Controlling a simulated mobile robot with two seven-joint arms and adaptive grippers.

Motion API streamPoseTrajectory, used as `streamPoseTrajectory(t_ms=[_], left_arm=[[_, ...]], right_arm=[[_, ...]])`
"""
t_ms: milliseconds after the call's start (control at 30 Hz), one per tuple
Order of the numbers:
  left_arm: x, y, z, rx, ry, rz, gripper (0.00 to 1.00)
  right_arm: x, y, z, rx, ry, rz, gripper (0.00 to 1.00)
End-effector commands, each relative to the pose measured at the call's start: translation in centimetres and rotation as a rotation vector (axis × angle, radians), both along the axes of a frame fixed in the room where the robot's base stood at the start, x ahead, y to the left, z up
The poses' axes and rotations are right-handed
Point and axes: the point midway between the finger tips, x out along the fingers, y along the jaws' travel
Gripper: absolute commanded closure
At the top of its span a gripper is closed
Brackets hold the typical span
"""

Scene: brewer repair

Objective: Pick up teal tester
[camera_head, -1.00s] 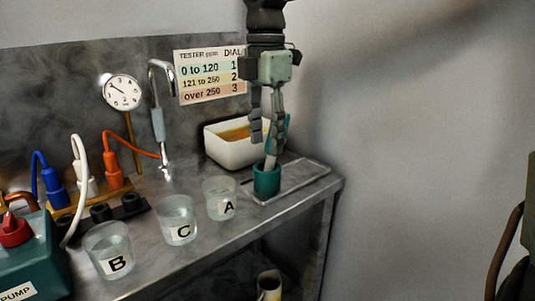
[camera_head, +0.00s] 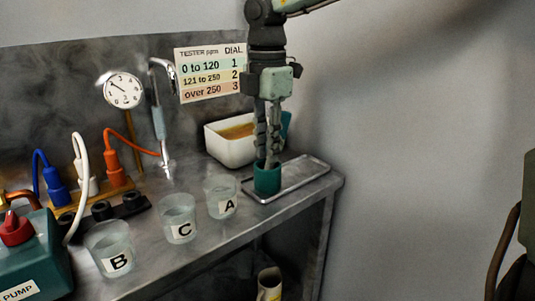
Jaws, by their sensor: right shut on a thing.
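The teal tester (camera_head: 286,122) stands in the teal cup (camera_head: 267,181) on the tray at the right end of the steel bench. Its upper part shows just right of the fingers; the rest is mostly hidden behind them. My right gripper (camera_head: 267,161) points down from above, with its fingertips at the cup's rim. It is shut on the tester. My left gripper is out of view.
Beakers B (camera_head: 110,247), C (camera_head: 178,217) and A (camera_head: 221,196) stand left of the metal tray (camera_head: 308,173). A white tub (camera_head: 229,149) sits just behind the cup. A tap (camera_head: 160,115) and gauge (camera_head: 123,91) rise further back. Open space lies right of the bench.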

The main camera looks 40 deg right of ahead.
Motion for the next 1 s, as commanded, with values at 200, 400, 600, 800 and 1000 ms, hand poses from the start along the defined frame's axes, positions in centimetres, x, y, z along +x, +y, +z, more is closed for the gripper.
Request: streamPoseTrajectory(t_ms=[200, 400, 600, 800, 1000], left_arm=[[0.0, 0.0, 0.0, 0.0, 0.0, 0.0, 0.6], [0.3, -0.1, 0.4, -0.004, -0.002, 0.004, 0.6], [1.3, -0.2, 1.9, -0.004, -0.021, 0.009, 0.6], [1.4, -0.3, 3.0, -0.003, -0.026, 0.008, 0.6], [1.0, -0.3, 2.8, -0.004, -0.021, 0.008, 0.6]], right_arm=[[0.0, 0.0, 0.3, -0.001, -0.001, 0.0, 1.0], [0.1, 0.0, 2.1, -0.002, -0.004, 0.0, 1.0], [0.1, 1.5, 4.9, -0.004, -0.002, 0.003, 1.0], [0.1, 5.8, 7.4, 0.002, 0.0, 0.004, 1.0], [0.1, 9.6, 9.7, 0.002, 0.001, 0.002, 1.0]])
